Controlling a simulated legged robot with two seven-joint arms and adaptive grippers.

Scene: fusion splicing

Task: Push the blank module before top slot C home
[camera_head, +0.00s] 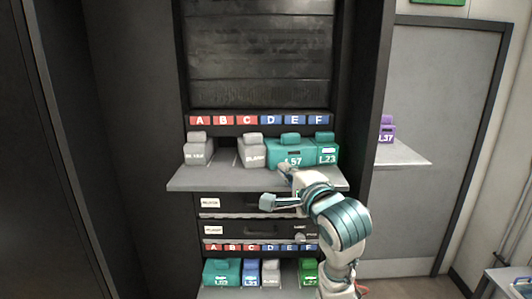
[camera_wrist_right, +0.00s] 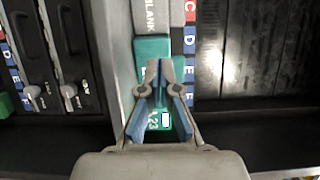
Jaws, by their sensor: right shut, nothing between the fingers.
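The grey blank module (camera_head: 252,153) stands upright on the top shelf below the red C label (camera_head: 247,120). Its front shows a "BLANK" label. In the right wrist view the blank module (camera_wrist_right: 151,17) is at the top edge, partly cut off, beside the C label. My right gripper (camera_wrist_right: 160,64) is shut and empty, its fingertips over or in front of the teal module. In the head view the right gripper (camera_head: 284,170) is at the shelf front, right of the blank module and apart from it. My left gripper is not in view.
A teal L57 module (camera_head: 290,153) stands right of the blank, then a green L23 module (camera_head: 327,155). Another grey blank (camera_head: 198,151) stands below A, with a gap below B. The shelf (camera_head: 215,180) juts out in front.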

